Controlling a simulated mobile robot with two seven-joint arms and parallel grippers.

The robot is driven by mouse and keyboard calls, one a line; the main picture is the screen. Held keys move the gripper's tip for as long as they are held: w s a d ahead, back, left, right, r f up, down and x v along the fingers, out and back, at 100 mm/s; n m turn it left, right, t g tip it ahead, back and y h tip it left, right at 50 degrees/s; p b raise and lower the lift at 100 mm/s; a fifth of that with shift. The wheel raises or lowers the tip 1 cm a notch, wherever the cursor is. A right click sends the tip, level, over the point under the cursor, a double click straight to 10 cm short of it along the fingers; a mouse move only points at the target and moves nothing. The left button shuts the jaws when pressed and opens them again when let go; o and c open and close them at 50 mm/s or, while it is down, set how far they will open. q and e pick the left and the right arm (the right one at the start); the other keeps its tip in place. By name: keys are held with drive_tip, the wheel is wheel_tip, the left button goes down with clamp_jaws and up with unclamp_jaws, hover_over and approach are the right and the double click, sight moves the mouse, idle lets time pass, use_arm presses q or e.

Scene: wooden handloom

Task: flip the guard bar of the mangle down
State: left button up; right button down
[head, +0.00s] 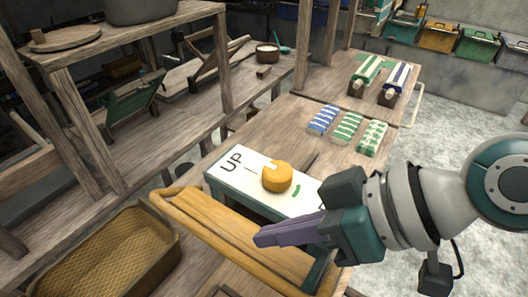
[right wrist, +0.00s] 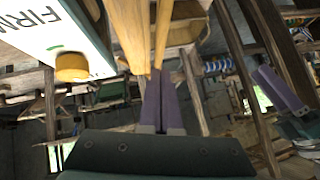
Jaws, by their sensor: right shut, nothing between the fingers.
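The mangle has a pale top panel (head: 236,177) marked "UP", with a round orange knob (head: 277,177). The panel also shows in the right wrist view (right wrist: 40,35), with the letters "FIRM". A yellow wooden bar (head: 205,241), which appears to be the guard bar, runs along its near side beside a yellow board (head: 225,224). Whether the bar is up or down I cannot tell. My right gripper (head: 258,240) is shut and empty, its purple tips over the yellow wood; contact is unclear. A purple finger-like shape, probably my left gripper (right wrist: 280,90), shows only in the right wrist view.
A woven basket (head: 110,255) stands at the lower left. Striped cloth pieces (head: 347,127) lie on the bench behind the mangle, with two rolls (head: 367,70) farther back. A wooden shelf frame (head: 70,115) stands at left. The floor at right is clear.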

sight(249, 262)
drive_tip(key=shift+s+a+f, duration=0.15)
drive_tip(key=shift+f, duration=0.55)
drive_tip(key=shift+s+a+f, duration=0.15)
drive_tip(key=shift+f, duration=0.5)
drive_tip(key=shift+s+a+f, duration=0.15)
drive_tip(key=shift+f, duration=0.55)
drive_tip(key=shift+s+f, duration=0.1)
drive_tip(key=shift+f, duration=0.05)
